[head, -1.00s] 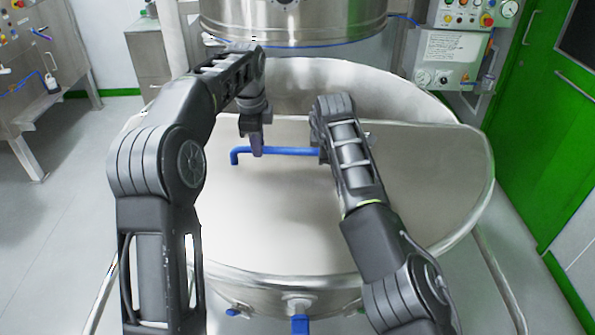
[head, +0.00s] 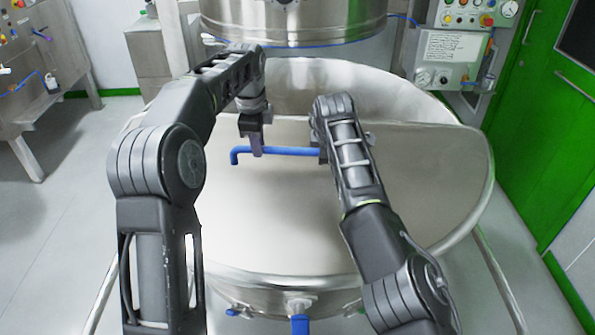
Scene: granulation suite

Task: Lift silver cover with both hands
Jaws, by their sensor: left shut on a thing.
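The silver cover (head: 290,215) is a large flat metal lid with a curved front rim, lying over the front of a round steel vessel. A blue bar handle (head: 285,151) runs across its upper part, bent down at the left end. My left gripper (head: 257,150) is shut on the blue handle left of its middle. My right arm reaches the right end of the handle. Its gripper (head: 323,155) is mostly hidden behind its own wrist, so its fingers cannot be made out.
Behind the cover the vessel's inner wall (head: 340,85) shows. A steel cylinder (head: 292,20) hangs above the vessel's back. A control panel (head: 455,50) stands at the back right, beside a green door (head: 555,120). The floor at the left is clear.

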